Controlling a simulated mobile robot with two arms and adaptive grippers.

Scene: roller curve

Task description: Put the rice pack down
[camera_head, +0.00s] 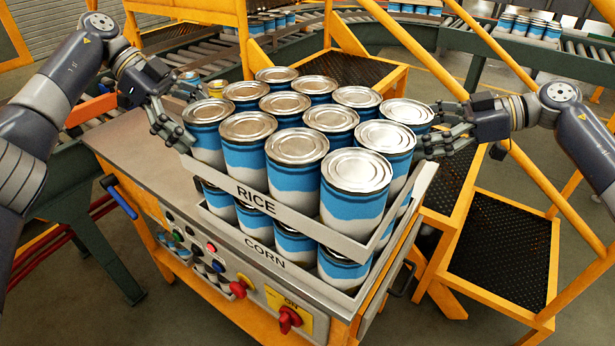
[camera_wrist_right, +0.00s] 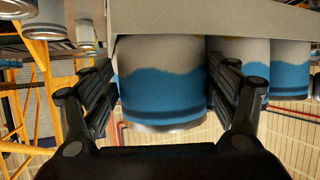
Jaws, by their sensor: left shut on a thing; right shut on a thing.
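The rice pack is a grey tray labelled RICE (camera_head: 285,212) filled with several blue and white cans with metal lids. It sits directly above the corn pack (camera_head: 270,256), a similar tray labelled CORN; I cannot tell whether it touches the cans below. The rice tray looks slightly shifted to the left of the corn tray. My left gripper (camera_head: 172,124) is shut on the rice pack's left side. My right gripper (camera_head: 440,130) is shut on its right side. In the right wrist view, its fingers straddle a can (camera_wrist_right: 165,80), with the tray wall above it.
The corn pack stands at the right end of a metal-topped workbench (camera_head: 135,150) with a control panel (camera_head: 215,265) on its front. Bare bench top lies to the left. Yellow steps (camera_head: 490,250) and railings stand at right. A roller conveyor (camera_head: 400,35) curves behind with more can packs.

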